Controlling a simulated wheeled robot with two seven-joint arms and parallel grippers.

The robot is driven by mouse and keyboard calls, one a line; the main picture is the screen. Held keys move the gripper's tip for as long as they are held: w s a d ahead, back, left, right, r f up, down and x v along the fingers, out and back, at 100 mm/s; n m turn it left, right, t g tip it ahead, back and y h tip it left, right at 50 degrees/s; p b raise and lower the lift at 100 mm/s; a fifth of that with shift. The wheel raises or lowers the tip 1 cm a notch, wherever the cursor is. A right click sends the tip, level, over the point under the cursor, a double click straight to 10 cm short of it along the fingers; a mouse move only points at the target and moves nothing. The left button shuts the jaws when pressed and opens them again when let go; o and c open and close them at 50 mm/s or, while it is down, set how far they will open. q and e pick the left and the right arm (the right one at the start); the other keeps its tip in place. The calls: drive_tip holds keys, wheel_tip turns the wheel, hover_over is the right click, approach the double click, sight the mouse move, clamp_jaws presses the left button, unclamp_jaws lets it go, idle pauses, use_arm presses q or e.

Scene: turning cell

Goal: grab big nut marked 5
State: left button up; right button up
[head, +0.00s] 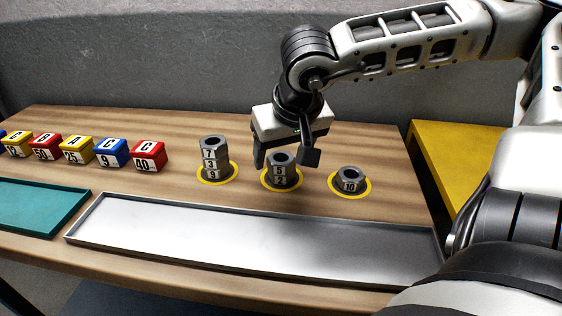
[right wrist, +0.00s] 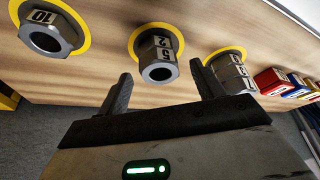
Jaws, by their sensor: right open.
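The big nut marked 5 (head: 282,163) is a grey hex nut stacked on the nut marked 2 (head: 281,180), inside the middle yellow ring. In the right wrist view the nut marked 5 (right wrist: 159,70) shows its open hole, ahead of and between the line of my fingers. My right gripper (head: 287,160) is open and empty, with its fingers spread at the top of this stack. In the right wrist view my right gripper (right wrist: 166,92) has the stack beyond its fingertips; contact cannot be told. My left gripper is not in view.
A stack of nuts marked 7, 3 and 9 (head: 213,158) stands to the left; a nut marked 10 (head: 349,180) stands to the right. A silver tray (head: 250,237) lies in front, a teal tray (head: 40,207) at left. Several coloured blocks (head: 76,150) line the left.

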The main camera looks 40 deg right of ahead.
drive_tip(key=shift+w+f, duration=0.1)
drive_tip(key=shift+f, duration=0.25)
drive_tip(key=shift+r, duration=0.1)
drive_tip(key=c, duration=1.2)
